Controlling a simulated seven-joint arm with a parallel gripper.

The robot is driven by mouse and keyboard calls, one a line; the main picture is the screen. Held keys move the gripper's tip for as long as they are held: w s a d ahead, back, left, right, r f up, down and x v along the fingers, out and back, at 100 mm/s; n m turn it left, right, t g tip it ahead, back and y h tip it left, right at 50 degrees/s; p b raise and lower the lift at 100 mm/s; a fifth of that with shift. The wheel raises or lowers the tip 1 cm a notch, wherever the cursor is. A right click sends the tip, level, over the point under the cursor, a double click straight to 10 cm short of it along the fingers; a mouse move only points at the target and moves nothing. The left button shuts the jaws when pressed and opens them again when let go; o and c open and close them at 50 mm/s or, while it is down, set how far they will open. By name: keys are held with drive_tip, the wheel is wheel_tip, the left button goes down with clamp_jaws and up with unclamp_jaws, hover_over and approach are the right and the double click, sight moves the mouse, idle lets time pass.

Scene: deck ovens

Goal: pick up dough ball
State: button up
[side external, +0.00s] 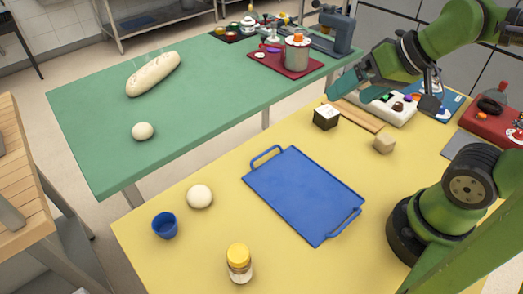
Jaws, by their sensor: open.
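A pale round dough ball (200,196) sits on the yellow table (150,262), left of the blue tray. A second pale dough ball (142,131) sits on the green table (85,125) behind, near its front edge. My gripper (338,92) is open at the upper right, above the back of the yellow table and far from both dough balls. I see nothing between its fingers, though the fingertips are small in this view.
An empty blue tray (300,192) with raised handles lies mid-table. A blue cup (165,225) and a yellow-lidded jar (239,262) stand near the dough ball. A long loaf (153,73) lies on the green table.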

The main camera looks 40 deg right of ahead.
drive_tip(key=n+g+h, duration=0.2)
drive_tip(key=n+g, duration=0.4)
hover_over(198, 191)
drive_tip(key=s, duration=0.1)
drive_tip(key=f, duration=1.8)
drive_tip(key=shift+s+a+f, duration=0.1)
drive_tip(key=shift+s+f, duration=0.1)
drive_tip(key=shift+w+f, duration=0.25)
drive_tip(key=shift+f, duration=0.6)
drive_tip(key=shift+w+f, duration=0.2)
drive_tip(key=shift+f, duration=0.65)
drive_tip(key=shift+w+f, duration=0.25)
drive_tip(key=shift+f, duration=0.6)
drive_tip(key=c, duration=1.2)
drive_tip(key=shift+r, duration=0.15)
